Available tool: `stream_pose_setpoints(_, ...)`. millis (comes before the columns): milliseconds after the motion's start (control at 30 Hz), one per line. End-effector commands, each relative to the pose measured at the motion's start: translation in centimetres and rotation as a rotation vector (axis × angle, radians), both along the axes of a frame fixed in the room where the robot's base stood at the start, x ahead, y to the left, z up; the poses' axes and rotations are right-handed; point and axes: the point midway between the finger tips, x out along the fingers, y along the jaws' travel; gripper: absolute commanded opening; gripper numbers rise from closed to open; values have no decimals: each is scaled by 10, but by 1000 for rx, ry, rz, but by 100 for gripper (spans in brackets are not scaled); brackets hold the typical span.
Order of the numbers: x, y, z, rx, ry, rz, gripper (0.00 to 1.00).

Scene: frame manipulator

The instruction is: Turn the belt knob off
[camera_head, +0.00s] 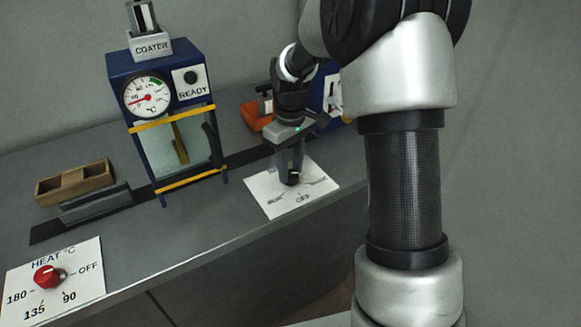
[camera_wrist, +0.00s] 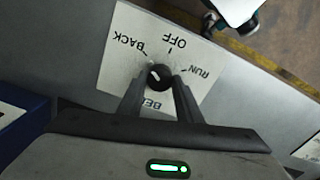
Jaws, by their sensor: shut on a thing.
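The belt knob (camera_wrist: 160,77) is small, round and black, with a short white mark on its face. It sits on a white label plate (camera_wrist: 120,72) with the words BACK, OFF and RUN around it. In the wrist view the mark leans to the upper left, toward the BACK side; its exact setting is hard to tell. My gripper (camera_wrist: 159,82) has a finger on each side of the knob and is shut on it. In the head view my gripper (camera_head: 290,172) points down at the plate (camera_head: 318,184), and the fingers mostly hide the knob.
A blue coater machine (camera_head: 158,60) with a dial stands left of my gripper. A red heat knob (camera_head: 46,276) is on a plate at front left. A brown tray (camera_head: 75,182) lies at left. An orange object (camera_head: 252,115) is behind my gripper. The counter's front edge is close.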

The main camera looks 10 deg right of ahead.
Motion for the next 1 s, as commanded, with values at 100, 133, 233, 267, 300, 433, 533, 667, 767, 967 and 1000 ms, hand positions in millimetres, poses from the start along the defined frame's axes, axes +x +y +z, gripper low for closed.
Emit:
stream_pose_setpoints(100,0,0,1,0,0,-13,9)
stream_pose_setpoints(133,0,0,1,0,0,-20,9)
stream_pose_setpoints(233,0,0,1,0,0,-52,9)
stream_pose_setpoints(267,0,0,1,0,0,-67,9)
stream_pose_setpoints(300,0,0,1,0,0,-87,9)
stream_pose_setpoints(433,0,0,2,0,0,-176,9)
stream_pose_setpoints(533,0,0,2,-1,1,-259,9)
stream_pose_setpoints(667,0,0,2,-1,1,-382,9)
stream_pose_setpoints(767,0,0,2,0,0,-477,9)
stream_pose_setpoints(967,0,0,2,-1,1,-664,9)
stream_pose_setpoints(1000,0,0,2,-1,1,-699,9)
